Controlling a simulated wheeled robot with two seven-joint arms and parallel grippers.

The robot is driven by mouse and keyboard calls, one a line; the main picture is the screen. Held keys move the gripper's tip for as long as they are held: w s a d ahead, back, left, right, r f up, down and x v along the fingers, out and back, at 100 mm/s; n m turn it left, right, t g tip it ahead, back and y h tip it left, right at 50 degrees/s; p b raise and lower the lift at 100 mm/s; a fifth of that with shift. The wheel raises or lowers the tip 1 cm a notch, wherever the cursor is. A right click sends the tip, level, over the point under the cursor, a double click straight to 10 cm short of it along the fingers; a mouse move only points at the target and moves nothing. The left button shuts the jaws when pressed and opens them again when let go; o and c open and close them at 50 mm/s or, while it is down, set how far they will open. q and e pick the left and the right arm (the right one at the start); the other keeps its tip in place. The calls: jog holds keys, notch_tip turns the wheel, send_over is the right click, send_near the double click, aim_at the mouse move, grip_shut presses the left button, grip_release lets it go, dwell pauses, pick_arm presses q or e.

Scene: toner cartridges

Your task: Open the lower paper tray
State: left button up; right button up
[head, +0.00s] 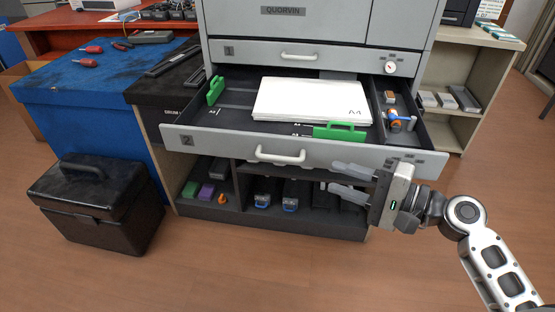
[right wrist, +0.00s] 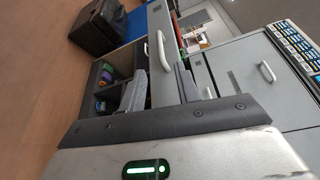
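The lower paper tray (head: 215,150), marked 2, is pulled out of the grey printer. A white paper stack (head: 310,100) and green guides show inside it. Its pale bar handle (head: 280,156) is on the front panel and also shows in the right wrist view (right wrist: 162,50). My right gripper (head: 333,177) is open and empty, with its fingers spread just in front of and below the tray's right front, to the right of the handle. The handle is not between the fingers. My left gripper is not in view.
The upper tray (head: 300,56), marked 1, is shut. Below the open tray, a low shelf holds cartridges (head: 207,193). A black case (head: 98,205) stands on the floor at left, beside a blue-covered table (head: 75,100). The wooden floor in front is clear.

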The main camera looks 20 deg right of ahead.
aim_at(285, 160)
jog(key=x, duration=1.4)
jog(key=shift+w+p, duration=0.15)
jog(key=shift+p, duration=0.25)
grip_shut()
